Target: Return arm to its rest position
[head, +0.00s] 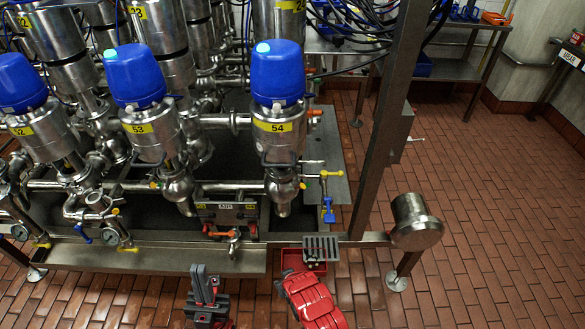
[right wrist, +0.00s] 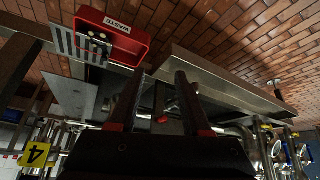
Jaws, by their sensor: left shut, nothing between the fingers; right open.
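My left gripper (head: 205,282) is at the bottom of the head view, its dark fingers shut with nothing between them. It is in front of the valve rack's metal front tray (head: 160,259). My right arm's red shell (head: 310,300) is to its right, just below the red bin (head: 288,259); the right gripper itself cannot be made out in the head view. In the right wrist view my right gripper (right wrist: 155,82) has its two fingers wide apart and empty. The red bin (right wrist: 138,48), marked WASTE, is beyond the left finger.
Valves with blue caps (head: 278,72) stand on the rack behind the tray. A slotted grey plate (head: 320,246) is at the bin with small parts on it. A dark post (head: 384,120) and a steel cylinder (head: 415,222) stand right. The brick floor (head: 490,220) is clear at right.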

